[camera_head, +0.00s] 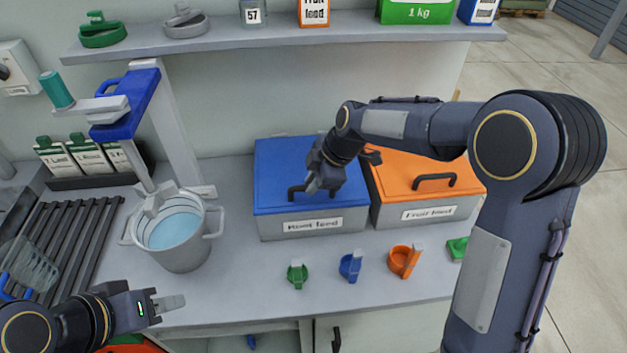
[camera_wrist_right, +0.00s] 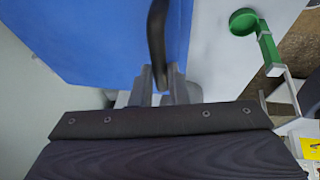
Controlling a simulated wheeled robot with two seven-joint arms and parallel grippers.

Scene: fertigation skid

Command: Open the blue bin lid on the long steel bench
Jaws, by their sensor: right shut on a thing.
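The blue lid (camera_head: 275,165) lies flat on the grey "Root feed" bin (camera_head: 272,228) on the steel bench and looks closed. My right gripper (camera_head: 322,185) is over the lid's front part, shut on its dark handle (camera_head: 295,192). In the right wrist view the handle (camera_wrist_right: 157,40) runs down between the fingertips (camera_wrist_right: 163,85), with the blue lid (camera_wrist_right: 90,40) behind it. My wrist hides part of the lid in the head view. My left gripper (camera_head: 172,303) is low at the left, away from the bin, seen side-on; its finger gap is unclear.
The "Fruit feed" bin with an orange lid (camera_head: 400,170) stands close on the right. A bucket of water (camera_head: 177,240) is left of the blue bin. Green, blue and orange scoops (camera_head: 404,260) lie in front. A shelf (camera_head: 250,38) runs above the bench.

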